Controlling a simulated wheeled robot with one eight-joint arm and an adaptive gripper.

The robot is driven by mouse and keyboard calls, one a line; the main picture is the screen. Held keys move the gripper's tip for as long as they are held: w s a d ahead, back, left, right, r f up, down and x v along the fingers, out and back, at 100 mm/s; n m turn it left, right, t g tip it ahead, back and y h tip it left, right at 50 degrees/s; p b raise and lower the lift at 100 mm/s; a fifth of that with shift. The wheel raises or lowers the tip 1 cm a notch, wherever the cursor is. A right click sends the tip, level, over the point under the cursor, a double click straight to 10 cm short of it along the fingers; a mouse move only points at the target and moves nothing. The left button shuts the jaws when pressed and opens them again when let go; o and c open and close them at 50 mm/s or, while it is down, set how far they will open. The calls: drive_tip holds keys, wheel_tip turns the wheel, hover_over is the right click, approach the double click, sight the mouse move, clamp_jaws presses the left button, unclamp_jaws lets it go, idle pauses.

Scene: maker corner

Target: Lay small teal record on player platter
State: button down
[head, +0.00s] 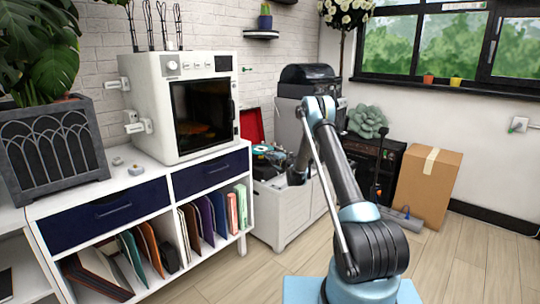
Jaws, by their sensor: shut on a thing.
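The record player (252,127) has a raised red lid and stands on a white cabinet behind the oven. A small teal disc, the teal record (262,149), shows in front of the lid, over the player's body. My gripper (274,156) is at the record's right side, small and dark in the head view, and shut on it. The platter is mostly hidden by the record and gripper. I cannot tell whether the record touches the platter.
A white oven-like machine (200,100) stands left of the player on a sideboard (105,180) with navy drawers. A cardboard box (428,185) and a black cabinet (380,160) stand to the right. The wooden floor (480,260) at front right is clear.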

sight(270, 167)
drive_tip(key=shift+f, duration=2)
drive_tip(key=shift+f, duration=0.65)
idle(0.9)
drive_tip(key=c, duration=1.7)
unclamp_jaws()
drive_tip(key=shift+s+d, duration=0.1)
drive_tip(key=shift+s, duration=0.05)
drive_tip(key=shift+s+d, duration=0.2)
drive_tip(key=v, duration=1.1)
drive_tip(key=shift+s, duration=0.1)
